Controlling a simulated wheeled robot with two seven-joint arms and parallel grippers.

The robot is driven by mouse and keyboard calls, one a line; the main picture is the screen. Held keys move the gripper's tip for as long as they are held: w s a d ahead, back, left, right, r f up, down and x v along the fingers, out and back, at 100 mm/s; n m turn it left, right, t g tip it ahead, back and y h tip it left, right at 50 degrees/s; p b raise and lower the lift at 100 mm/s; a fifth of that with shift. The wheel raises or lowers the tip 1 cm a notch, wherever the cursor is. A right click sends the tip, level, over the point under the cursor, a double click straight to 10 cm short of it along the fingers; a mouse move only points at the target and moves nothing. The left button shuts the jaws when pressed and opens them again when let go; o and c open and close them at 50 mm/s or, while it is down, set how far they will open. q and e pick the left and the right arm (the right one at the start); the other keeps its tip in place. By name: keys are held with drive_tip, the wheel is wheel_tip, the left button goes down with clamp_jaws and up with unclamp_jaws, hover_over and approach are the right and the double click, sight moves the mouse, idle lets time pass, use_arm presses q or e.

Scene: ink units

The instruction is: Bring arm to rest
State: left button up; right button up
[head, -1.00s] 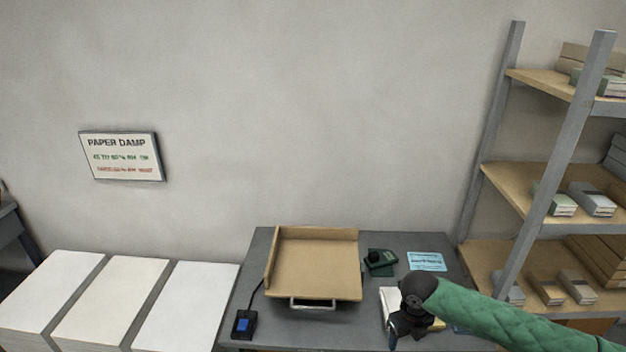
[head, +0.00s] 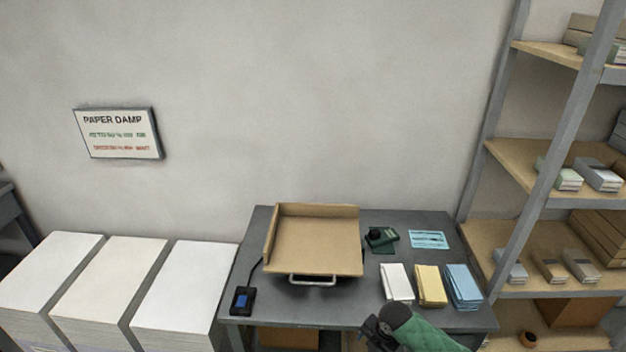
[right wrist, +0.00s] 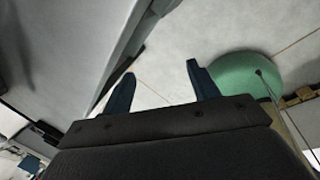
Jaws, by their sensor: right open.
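My right arm, in a green sleeve, comes in at the bottom right of the head view. Its gripper (head: 372,333) is at the front edge of the grey table (head: 290,317), in front of the paper stacks. In the right wrist view the two dark fingers of the right gripper (right wrist: 160,88) stand apart with nothing between them. Beyond them are pale floor and a rounded green shape that I cannot identify. My left gripper is not in view.
On the table are a cardboard tray (head: 268,243), a small blue-screened device (head: 241,300), a dark green device (head: 381,238), a blue card (head: 428,239), and white (head: 396,283), yellow (head: 430,285) and blue (head: 463,286) stacks. Large paper piles (head: 185,285) stand left; shelves (head: 535,235) stand right.

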drive_tip(key=s+f+m+b, duration=0.2)
drive_tip(key=s+f+m, duration=0.15)
drive_tip(key=f, duration=0.45)
drive_tip(key=s+f+m+t+b, duration=0.1)
drive_tip(key=s+f+m, duration=0.2)
drive_tip(key=f+m, duration=0.35)
drive_tip(key=s+f+m+b, duration=0.2)
drive_tip(key=s+f+m, duration=0.1)
drive_tip(key=f, duration=0.7)
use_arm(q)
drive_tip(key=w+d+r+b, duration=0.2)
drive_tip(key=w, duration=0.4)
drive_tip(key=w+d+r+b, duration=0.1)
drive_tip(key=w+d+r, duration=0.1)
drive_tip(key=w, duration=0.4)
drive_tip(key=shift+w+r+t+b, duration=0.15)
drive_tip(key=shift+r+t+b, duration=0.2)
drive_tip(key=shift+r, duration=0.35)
use_arm(e)
drive_tip(key=s+d+f+m+h, duration=0.1)
drive_tip(key=s+f+m, duration=0.5)
drive_tip(key=s+f, duration=0.4)
drive_tip(key=s+d+f+m+g, duration=0.1)
drive_tip(key=s+f+m, duration=0.5)
drive_tip(key=s+f, duration=0.4)
drive_tip(key=s, duration=0.5)
drive_tip(key=shift+s+f+h, duration=0.25)
drive_tip(key=shift+f+h, duration=0.05)
drive_tip(key=shift+h, duration=0.1)
